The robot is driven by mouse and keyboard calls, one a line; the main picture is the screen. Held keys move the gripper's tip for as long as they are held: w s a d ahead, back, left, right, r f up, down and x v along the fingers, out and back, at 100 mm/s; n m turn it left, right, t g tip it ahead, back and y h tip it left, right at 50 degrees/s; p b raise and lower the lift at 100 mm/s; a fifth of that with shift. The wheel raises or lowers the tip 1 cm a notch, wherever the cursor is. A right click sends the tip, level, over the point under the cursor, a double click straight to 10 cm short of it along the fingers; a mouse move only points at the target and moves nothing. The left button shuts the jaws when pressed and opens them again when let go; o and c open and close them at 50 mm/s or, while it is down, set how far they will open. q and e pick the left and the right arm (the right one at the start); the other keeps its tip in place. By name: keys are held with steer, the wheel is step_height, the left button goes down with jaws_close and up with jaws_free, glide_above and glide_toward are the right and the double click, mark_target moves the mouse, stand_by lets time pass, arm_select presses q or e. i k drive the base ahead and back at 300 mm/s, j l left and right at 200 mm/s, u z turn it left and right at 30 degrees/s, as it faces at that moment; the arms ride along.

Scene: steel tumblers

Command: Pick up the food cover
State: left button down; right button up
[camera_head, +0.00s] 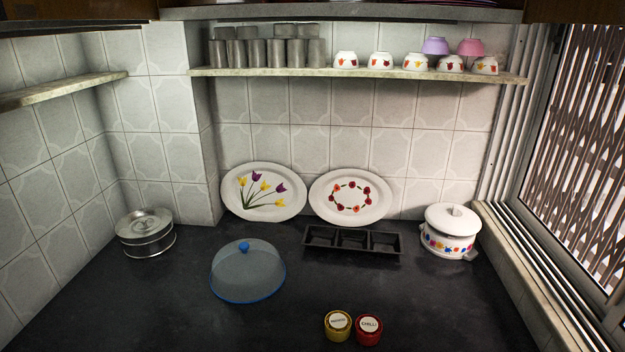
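The food cover (247,275) is a see-through bluish dome with a blue rim and a blue knob on top. It sits rim down on the dark countertop, left of the middle of the head view. I cannot make out anything under it. Neither of my grippers shows in this view.
A steel tin (146,236) stands at left, a black three-part tray (352,240) behind right, a white lidded pot (450,232) at right. Yellow (338,325) and red (368,329) jars stand in front. Two plates (263,192) lean on the wall below a shelf (358,73) of tumblers and bowls.

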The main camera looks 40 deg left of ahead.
mark_target(247, 271)
steer(key=u, duration=1.7)
